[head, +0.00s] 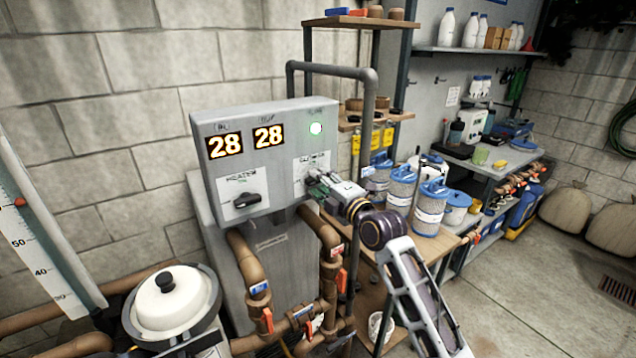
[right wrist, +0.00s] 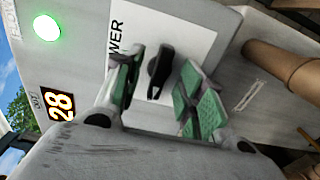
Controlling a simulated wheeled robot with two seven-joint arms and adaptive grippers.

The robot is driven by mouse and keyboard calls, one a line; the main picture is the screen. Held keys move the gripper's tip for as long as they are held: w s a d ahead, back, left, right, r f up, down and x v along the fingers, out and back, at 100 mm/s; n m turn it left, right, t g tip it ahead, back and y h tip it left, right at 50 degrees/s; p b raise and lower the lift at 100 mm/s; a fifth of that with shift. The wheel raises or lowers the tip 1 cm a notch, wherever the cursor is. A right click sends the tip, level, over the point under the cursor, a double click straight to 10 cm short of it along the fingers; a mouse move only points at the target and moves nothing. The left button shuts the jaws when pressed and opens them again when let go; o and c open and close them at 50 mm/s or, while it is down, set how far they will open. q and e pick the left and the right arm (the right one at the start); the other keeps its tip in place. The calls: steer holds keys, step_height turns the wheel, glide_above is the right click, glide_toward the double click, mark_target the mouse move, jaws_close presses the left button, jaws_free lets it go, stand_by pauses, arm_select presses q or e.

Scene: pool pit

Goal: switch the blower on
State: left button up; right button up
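The grey control box (head: 262,122) stands against the block wall in the head view. Its blower knob (right wrist: 159,70) is black and sits on a white label plate (right wrist: 188,22), where only "WER" can be read in the right wrist view. My right gripper (head: 318,186) is at the box's right-hand plate and hides this knob in the head view. In the right wrist view its green-padded fingers (right wrist: 162,88) are open, one on each side of the knob, with gaps visible; contact cannot be told. A green lamp (head: 316,128) glows above. My left gripper is not in view.
The heater knob (head: 246,200) is on the box's left side, under two displays reading 28. Brown pipes (head: 243,250) with red-handled valves run below. A white-lidded filter (head: 172,300) stands at lower left. Blue-lidded tubs (head: 432,205) stand on a wooden shelf at right.

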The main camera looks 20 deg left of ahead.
stand_by(0.3)
steer(key=shift+v, duration=2.05)
steer(key=shift+r+p, duration=0.15)
steer(key=shift+p, duration=0.2)
